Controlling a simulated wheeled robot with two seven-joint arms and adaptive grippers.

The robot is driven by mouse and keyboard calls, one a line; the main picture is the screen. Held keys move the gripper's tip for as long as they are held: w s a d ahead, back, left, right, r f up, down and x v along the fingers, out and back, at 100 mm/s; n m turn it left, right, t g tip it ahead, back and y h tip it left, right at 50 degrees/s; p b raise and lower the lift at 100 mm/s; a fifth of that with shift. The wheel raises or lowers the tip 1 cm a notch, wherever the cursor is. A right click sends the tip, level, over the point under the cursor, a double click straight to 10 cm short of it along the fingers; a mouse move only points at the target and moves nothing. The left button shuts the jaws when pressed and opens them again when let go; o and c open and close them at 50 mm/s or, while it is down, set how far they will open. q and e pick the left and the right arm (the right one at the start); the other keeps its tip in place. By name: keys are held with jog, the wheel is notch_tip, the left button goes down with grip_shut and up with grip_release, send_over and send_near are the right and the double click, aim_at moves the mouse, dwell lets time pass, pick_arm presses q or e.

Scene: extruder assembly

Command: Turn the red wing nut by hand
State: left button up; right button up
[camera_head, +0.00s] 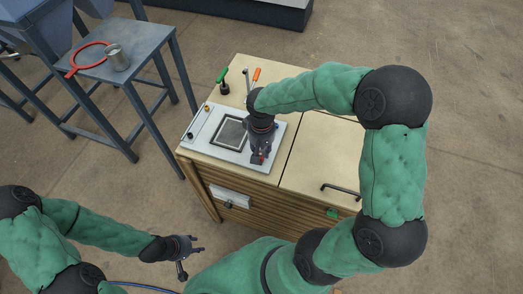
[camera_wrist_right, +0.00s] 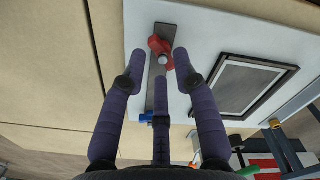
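The red wing nut (camera_wrist_right: 155,46) sits on a grey bar (camera_wrist_right: 166,32) on the white plate (camera_wrist_right: 205,25) in the right wrist view. A small part of the nut shows in the head view (camera_head: 262,157). My right gripper (camera_wrist_right: 160,62) is open, with two purple fingers on either side of the nut and a third finger below it in the picture. Small gaps seem to show between the fingertips and the nut. In the head view my right gripper (camera_head: 259,150) is over the plate's right part. My left gripper (camera_head: 190,246) is open and empty, away from the cabinet.
The plate lies on a wooden cabinet (camera_head: 310,165) and bears a dark framed panel (camera_head: 230,132). A green-handled tool (camera_head: 222,78) and an orange-handled screwdriver (camera_head: 256,75) are at the cabinet's back. A grey stand (camera_head: 140,50) with a metal cup (camera_head: 117,58) is at left.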

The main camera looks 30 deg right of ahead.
jog(key=shift+f+b, duration=0.75)
jog(key=shift+f, duration=0.3)
grip_shut()
jog(key=n+p, duration=0.2)
jog(key=n, duration=0.1)
jog(key=shift+r, duration=0.15)
jog(key=shift+o, duration=0.4)
grip_release()
jog(key=shift+w+n, duration=0.1)
jog(key=shift+n, duration=0.2)
